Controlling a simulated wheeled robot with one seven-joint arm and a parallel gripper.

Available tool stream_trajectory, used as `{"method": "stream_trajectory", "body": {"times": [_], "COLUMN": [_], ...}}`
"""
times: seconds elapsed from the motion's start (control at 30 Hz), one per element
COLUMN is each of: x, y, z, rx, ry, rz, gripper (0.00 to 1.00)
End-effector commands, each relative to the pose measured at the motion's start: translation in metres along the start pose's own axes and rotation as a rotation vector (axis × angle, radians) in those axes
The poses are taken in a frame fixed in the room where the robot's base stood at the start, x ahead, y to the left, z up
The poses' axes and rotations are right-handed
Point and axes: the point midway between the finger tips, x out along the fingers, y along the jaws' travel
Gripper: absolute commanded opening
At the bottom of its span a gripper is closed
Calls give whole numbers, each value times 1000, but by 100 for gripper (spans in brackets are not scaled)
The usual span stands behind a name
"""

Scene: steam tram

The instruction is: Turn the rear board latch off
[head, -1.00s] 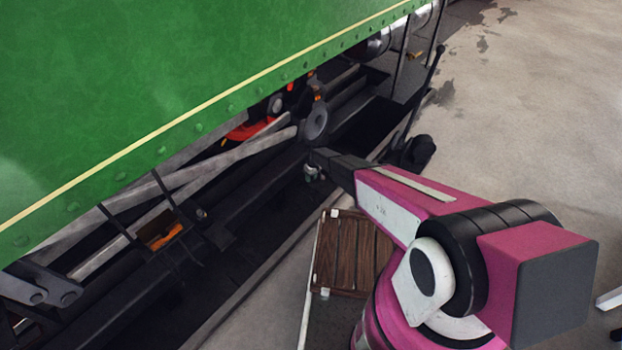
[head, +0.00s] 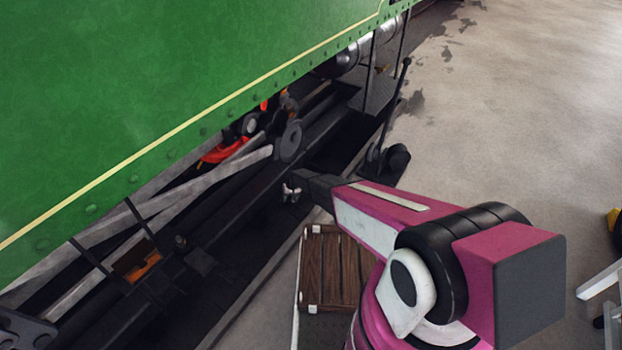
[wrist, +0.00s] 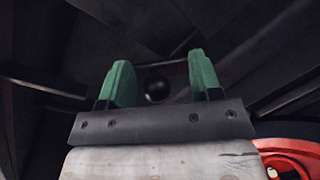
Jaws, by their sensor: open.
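In the wrist view my gripper (wrist: 162,85) is open, with its two green fingers apart. A dark round knob (wrist: 157,90) shows between and beyond the fingers, in shadow; I cannot tell whether it is the rear board latch or how far away it is. Nothing is seen held between the fingers. In the head view my arm reaches to the dark gap below the green tram side (head: 180,90). No latch can be told for certain in the head view.
Rods, a round grey disc (head: 291,141) and dark beams crowd the space under the tram. A red part (wrist: 290,158) shows at lower right in the wrist view. A wooden slatted board (head: 335,268) lies beside my arm. A black lever (head: 394,108) stands beyond; open floor lies right.

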Motion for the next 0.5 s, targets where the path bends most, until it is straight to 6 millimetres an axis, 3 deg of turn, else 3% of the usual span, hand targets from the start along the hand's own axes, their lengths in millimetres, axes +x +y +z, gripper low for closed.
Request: {"method": "stream_trajectory", "body": {"times": [0.17,0.5], "x": [-2,-56], "y": [-5,-5], "z": [7,9], "rx": [135,126], "ry": [28,26], "rz": [0,0], "gripper": [58,58]}}
